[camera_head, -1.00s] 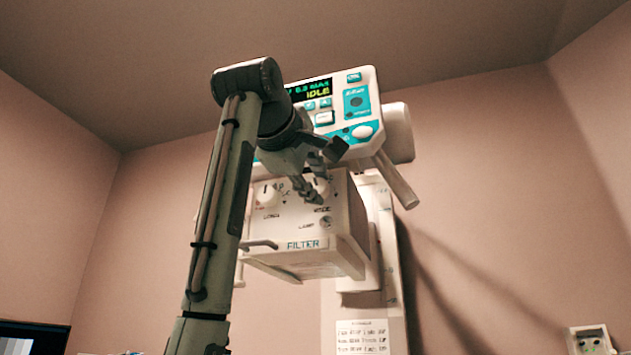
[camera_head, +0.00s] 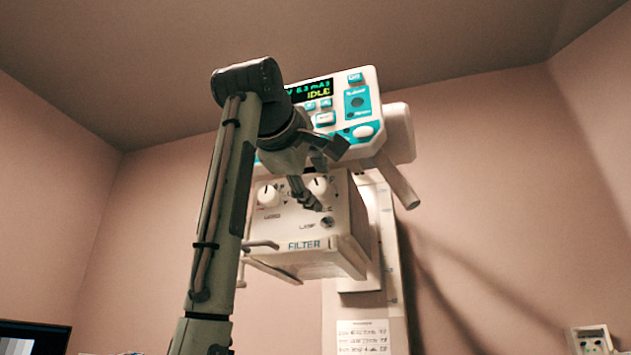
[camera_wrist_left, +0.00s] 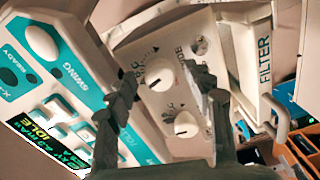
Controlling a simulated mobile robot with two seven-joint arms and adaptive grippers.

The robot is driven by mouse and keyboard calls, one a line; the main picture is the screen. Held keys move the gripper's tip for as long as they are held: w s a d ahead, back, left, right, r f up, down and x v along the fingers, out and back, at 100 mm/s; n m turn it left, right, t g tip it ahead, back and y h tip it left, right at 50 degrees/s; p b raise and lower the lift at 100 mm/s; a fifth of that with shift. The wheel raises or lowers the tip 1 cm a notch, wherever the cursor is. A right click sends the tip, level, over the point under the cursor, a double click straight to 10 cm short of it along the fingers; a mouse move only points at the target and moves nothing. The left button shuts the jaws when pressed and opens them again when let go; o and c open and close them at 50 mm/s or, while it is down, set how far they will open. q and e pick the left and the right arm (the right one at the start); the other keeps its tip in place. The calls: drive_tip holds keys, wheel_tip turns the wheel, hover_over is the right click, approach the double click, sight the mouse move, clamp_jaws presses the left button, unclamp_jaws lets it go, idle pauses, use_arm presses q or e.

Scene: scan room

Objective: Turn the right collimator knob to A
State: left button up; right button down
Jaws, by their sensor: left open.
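The white collimator box (camera_head: 345,225) hangs below the console, with two round white knobs on its front. The right collimator knob (camera_head: 318,185) is partly covered by my gripper; it is the upper knob (camera_wrist_left: 160,74) in the left wrist view. The left knob (camera_head: 268,195) is clear in the head view and lower in the wrist view (camera_wrist_left: 187,124). My left gripper (camera_head: 328,178) is open, its fingers to either side of the right knob in the head view. In the wrist view its fingertips (camera_wrist_left: 173,88) are apart; contact cannot be told. The position letters are too small to read surely. My right gripper is not in view.
The console (camera_head: 350,105) with a display reading IDLE is close above the gripper. A FILTER label (camera_head: 304,244) and a handle bar (camera_head: 260,245) are on the box's lower front. A grey lever (camera_head: 400,185) projects at the right. Open space lies right of the box.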

use_arm(q)
drive_tip(key=shift+s, duration=0.1)
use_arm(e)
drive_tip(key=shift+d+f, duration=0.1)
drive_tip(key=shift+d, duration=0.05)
use_arm(q)
drive_tip(key=shift+s+a, duration=0.1)
drive_tip(key=shift+s, duration=0.25)
drive_tip(key=v, duration=1.1)
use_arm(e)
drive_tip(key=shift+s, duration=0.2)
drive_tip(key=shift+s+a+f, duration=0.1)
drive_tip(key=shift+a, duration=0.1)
